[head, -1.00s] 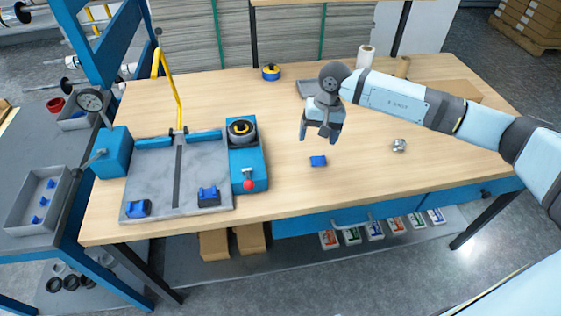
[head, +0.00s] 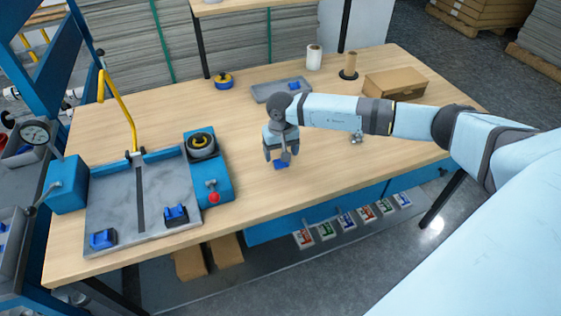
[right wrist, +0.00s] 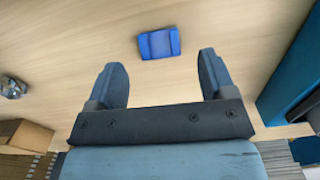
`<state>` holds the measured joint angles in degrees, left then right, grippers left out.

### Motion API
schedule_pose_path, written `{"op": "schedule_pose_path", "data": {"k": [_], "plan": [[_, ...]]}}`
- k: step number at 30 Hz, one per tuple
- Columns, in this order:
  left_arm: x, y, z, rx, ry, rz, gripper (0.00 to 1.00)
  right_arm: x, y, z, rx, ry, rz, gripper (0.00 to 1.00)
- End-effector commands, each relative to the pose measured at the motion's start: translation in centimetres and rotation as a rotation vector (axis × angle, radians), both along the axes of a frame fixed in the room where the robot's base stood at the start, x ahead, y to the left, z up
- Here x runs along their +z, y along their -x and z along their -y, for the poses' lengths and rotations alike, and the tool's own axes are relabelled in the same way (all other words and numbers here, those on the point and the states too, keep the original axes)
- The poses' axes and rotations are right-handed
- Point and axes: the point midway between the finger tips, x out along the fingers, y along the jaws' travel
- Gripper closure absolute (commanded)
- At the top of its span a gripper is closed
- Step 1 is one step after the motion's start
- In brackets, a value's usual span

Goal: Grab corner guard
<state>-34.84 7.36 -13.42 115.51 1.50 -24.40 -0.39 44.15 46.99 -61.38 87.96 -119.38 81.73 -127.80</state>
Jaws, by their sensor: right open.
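A small blue corner guard (head: 281,165) lies on the wooden table near its front edge. My right gripper (head: 279,157) is open and empty above it, pointing down, partly overlapping the guard in the head view. In the right wrist view the guard (right wrist: 159,43) lies just beyond the fingertips of the right gripper (right wrist: 163,65), roughly centred between them and apart from both fingers. Two similar blue guards sit on the grey plate at the left, one at the front left (head: 103,239) and one at the front right (head: 176,214). My left gripper is out of view.
The grey plate fixture (head: 115,205) with a yellow lever stands at the left, beside a blue unit with a red knob (head: 214,197). A small metal part (head: 356,137) lies right of the gripper. A grey tray (head: 265,93) and a cardboard box (head: 393,85) are behind.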

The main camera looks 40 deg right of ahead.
Motion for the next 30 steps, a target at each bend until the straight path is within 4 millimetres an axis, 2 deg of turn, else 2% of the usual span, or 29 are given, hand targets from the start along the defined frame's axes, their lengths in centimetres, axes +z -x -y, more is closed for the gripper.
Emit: {"op": "schedule_pose_path", "data": {"k": [6, 13, 14, 18, 21, 30], "plan": [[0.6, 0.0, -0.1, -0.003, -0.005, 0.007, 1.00, -3.2, 0.5, -0.1, -0.001, -0.002, -0.003, 0.23], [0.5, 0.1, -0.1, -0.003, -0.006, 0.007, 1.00, -3.7, 0.4, -0.1, -0.001, 0.000, -0.001, 0.23], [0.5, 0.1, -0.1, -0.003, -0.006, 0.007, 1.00, -3.6, 0.4, -0.1, -0.001, 0.000, -0.001, 0.26], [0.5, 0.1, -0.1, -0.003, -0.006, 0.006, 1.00, -3.6, 0.4, -0.1, -0.001, 0.000, -0.001, 0.58], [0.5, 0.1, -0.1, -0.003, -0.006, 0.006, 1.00, -3.6, 0.4, -0.1, -0.001, 0.000, -0.001, 0.76], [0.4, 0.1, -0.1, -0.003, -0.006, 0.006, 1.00, -3.5, 0.4, -0.1, -0.001, -0.001, -0.001, 0.76]]}}
